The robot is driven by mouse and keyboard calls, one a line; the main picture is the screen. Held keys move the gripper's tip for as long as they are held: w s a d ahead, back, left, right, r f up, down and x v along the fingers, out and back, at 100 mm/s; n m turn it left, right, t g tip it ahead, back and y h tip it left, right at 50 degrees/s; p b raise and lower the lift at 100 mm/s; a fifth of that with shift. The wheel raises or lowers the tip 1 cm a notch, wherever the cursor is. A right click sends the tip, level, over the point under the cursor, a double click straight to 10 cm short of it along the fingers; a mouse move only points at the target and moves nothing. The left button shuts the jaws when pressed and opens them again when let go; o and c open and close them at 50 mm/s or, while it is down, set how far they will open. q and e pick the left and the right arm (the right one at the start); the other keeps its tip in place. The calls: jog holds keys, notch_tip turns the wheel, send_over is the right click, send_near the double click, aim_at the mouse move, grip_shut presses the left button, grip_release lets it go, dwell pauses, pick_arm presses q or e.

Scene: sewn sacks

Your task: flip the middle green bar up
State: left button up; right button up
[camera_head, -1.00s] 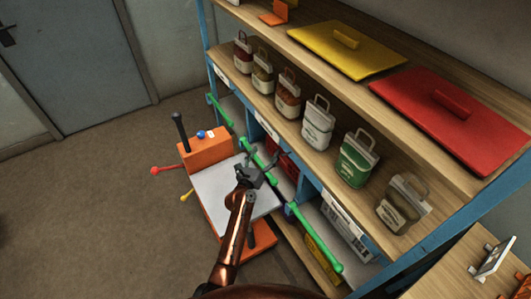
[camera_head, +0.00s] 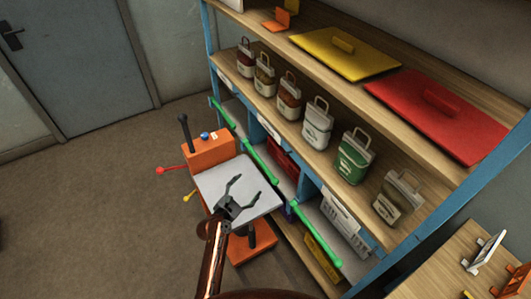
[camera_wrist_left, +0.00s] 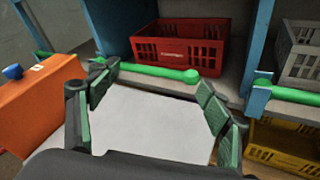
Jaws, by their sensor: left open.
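The middle green bar (camera_head: 260,164) runs across the front of the shelf's lower level, between two other green bars. In the left wrist view the middle bar (camera_wrist_left: 155,71) lies low across the front of the compartment with the red crate (camera_wrist_left: 180,45), its round knob end to the right. My left gripper (camera_head: 257,192) is open and empty, over the grey platform just in front of the bar. In the wrist view its fingers (camera_wrist_left: 158,76) are spread wide, with the bar beyond and between them. No contact shows. My right gripper is not in view.
The orange cart (camera_head: 208,150) with its grey platform (camera_head: 215,185) stands against the shelf, below my gripper. Another green bar (camera_head: 318,235) is to the right, near a yellow crate (camera_head: 322,262). The floor at left is clear.

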pick_arm(q)
jog(key=s+a+f+m+g, duration=0.1)
jog(key=s+a+f+m, duration=0.1)
jog(key=s+f+m, duration=0.1)
jog(key=s+a+f+m+g+y, duration=0.1)
jog(key=s+a+f+m, duration=0.2)
jog(key=s+f+m, duration=0.1)
jog(key=shift+s+a+m+g, duration=0.25)
jog(key=shift+s+m+g, duration=0.2)
jog(key=shift+s, duration=0.95)
jog(key=shift+f, duration=0.1)
